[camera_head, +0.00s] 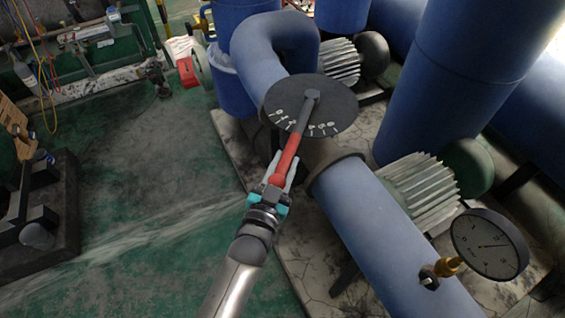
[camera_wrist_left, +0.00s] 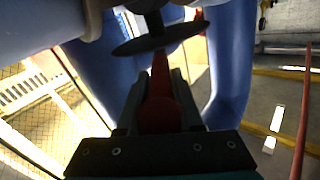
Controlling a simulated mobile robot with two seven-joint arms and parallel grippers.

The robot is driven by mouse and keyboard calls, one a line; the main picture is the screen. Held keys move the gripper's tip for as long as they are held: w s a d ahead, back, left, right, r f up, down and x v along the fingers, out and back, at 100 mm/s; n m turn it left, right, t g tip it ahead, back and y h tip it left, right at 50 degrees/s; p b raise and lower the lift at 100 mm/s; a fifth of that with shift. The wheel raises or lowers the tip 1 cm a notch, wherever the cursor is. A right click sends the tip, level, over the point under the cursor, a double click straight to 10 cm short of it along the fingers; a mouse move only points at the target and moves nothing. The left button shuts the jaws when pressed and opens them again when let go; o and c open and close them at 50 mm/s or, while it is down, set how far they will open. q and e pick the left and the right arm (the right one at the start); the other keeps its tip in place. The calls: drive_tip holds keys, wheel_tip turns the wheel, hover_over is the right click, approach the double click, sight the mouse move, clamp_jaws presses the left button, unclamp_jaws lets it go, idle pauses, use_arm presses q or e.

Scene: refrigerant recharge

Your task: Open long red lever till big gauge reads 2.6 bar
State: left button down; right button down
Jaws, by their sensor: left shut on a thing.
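The long red lever (camera_head: 289,152) runs from the centre of a dark round dial plate (camera_head: 338,103) down towards the lower left. White marks show on the plate's near edge. My left gripper (camera_head: 282,177) is shut on the lever's red end. In the left wrist view the red lever (camera_wrist_left: 160,84) lies between the two fingers, with the dark plate (camera_wrist_left: 140,45) beyond. My right gripper is not in view.
A blue pipe (camera_head: 385,235) runs from the valve to the lower right beside a finned motor (camera_head: 420,190). Large blue tanks (camera_head: 450,75) stand behind. A dark block (camera_head: 45,215) with fittings is at the left. Green floor (camera_head: 140,180) between is clear.

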use_arm(q)
drive_tip(key=c, duration=0.6)
unclamp_jaws()
drive_tip(key=v, duration=1.5)
drive_tip(key=shift+s+a, duration=0.1)
